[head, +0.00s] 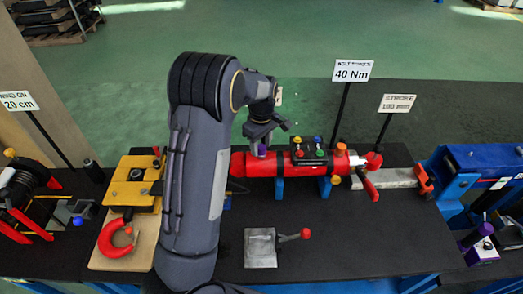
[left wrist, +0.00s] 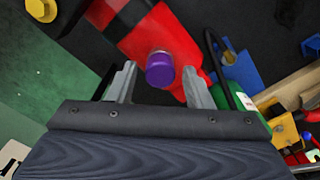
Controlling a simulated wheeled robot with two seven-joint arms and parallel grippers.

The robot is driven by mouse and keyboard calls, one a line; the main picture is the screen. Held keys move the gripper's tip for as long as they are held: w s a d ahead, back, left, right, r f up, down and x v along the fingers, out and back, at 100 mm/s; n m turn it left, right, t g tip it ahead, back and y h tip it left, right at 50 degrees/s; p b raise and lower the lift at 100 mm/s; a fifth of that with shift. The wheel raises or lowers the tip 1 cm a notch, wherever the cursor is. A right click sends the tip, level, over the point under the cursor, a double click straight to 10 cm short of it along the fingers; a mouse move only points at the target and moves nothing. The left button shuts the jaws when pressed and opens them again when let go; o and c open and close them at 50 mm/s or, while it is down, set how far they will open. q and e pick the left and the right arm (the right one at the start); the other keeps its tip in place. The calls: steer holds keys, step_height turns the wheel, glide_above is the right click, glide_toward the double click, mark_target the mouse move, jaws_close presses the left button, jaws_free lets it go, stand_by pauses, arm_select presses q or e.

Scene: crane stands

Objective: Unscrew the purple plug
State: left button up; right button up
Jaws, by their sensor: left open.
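The purple plug (left wrist: 160,72) is a short cylinder standing out from the red cylinder (head: 262,165). In the head view the plug (head: 262,150) shows just below my left gripper (head: 260,135), near the red cylinder's left end. The red cylinder also shows in the left wrist view (left wrist: 145,32). In that view my left gripper (left wrist: 159,76) is open, with one finger on each side of the plug and a gap to both. I cannot tell how deep the fingers reach along it. My right gripper is not in view.
A black panel with coloured buttons (head: 312,153) sits on the red cylinder. A grey block with a red-knobbed lever (head: 262,248) stands in front. A yellow unit (head: 135,185) is left, and a blue machine (head: 480,165) right. Signs stand behind, including 40 Nm (head: 352,71).

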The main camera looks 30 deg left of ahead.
arm_select(q)
steer(key=m, duration=0.7)
steer(key=shift+m+b, duration=0.3)
steer(key=m, duration=0.7)
steer(key=c, duration=0.9)
jaws_close()
steer(key=shift+r, duration=0.1)
